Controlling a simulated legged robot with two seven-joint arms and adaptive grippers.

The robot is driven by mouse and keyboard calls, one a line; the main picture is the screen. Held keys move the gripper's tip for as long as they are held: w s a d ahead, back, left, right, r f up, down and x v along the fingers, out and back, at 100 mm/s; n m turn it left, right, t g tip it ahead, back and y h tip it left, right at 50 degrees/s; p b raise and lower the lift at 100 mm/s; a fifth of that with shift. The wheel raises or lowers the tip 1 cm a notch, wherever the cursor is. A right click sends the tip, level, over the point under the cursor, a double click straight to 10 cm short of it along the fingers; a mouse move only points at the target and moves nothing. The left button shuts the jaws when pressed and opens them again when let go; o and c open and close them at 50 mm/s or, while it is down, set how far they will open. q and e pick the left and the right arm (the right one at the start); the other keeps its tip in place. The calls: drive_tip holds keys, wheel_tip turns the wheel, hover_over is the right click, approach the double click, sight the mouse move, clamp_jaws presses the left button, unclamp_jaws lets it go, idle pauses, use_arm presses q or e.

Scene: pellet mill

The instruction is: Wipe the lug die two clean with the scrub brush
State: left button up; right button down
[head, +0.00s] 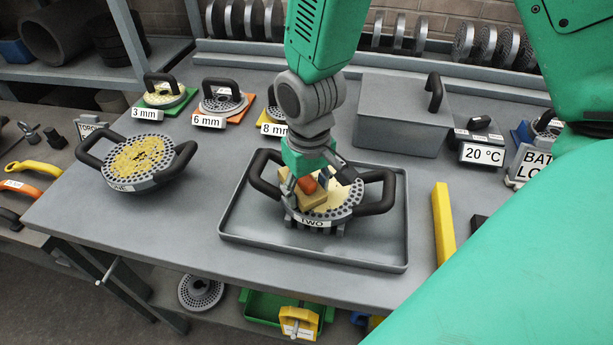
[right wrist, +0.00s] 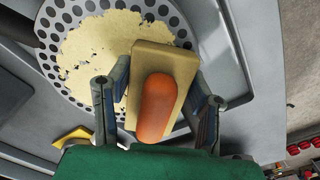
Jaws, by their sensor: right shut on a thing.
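Lug die two (head: 346,207) is a round, perforated grey plate with two black loop handles and a "TWO" label. It sits in the shallow grey tray (head: 240,212). Pale yellow residue covers much of its face and shows as a ragged patch (right wrist: 100,45) in the right wrist view. The scrub brush, a tan block with an orange grip (right wrist: 158,105), is over the die. My right gripper (head: 308,188) is shut on the brush, one finger on each side. The brush's underside is hidden, so I cannot tell whether it touches the die. My left gripper is not in view.
Lug die one (head: 140,165), with yellow residue, stands on the bench at left. Smaller dies labelled 3 mm, 6 mm and 8 mm line the back. A grey lidded box (head: 400,112) stands behind the tray. A yellow bar (head: 443,222) lies right of it.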

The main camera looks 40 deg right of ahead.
sight(325, 212)
drive_tip(key=shift+s+a, duration=0.75)
drive_tip(key=shift+a, duration=0.1)
drive_tip(key=shift+s+d+r, duration=0.1)
drive_tip(key=shift+s+d, duration=0.4)
drive_tip(key=shift+s, duration=0.35)
drive_tip(key=shift+s+d, duration=0.45)
drive_tip(key=shift+s, duration=0.35)
drive_tip(key=shift+d, duration=0.1)
drive_tip(key=shift+d, duration=0.1)
